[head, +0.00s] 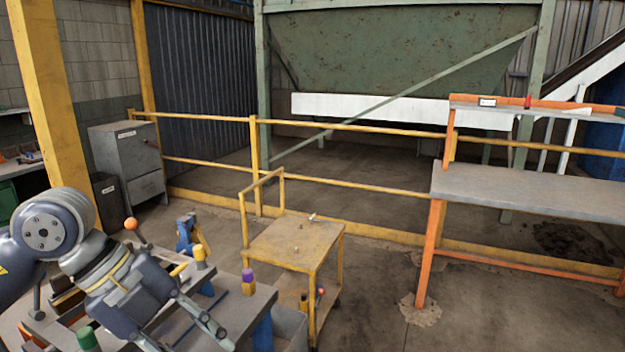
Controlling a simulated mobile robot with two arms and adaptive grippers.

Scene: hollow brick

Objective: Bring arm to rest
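My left arm comes in from the left edge, bent downward over a grey workbench (250,308). My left gripper (188,340) points down and to the right above this bench. Its two fingers are spread apart and nothing shows between them. The tip of the nearer finger is cut off by the bottom edge of the picture. My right arm and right gripper are not in view.
Close around my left arm stand an orange ball-topped lever (131,224), a yellow-capped post (200,255), a purple-capped post (248,276) and a green knob (86,339). A yellow cart (290,242) stands beyond; an orange-legged bench (530,188) is right. Floor between is clear.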

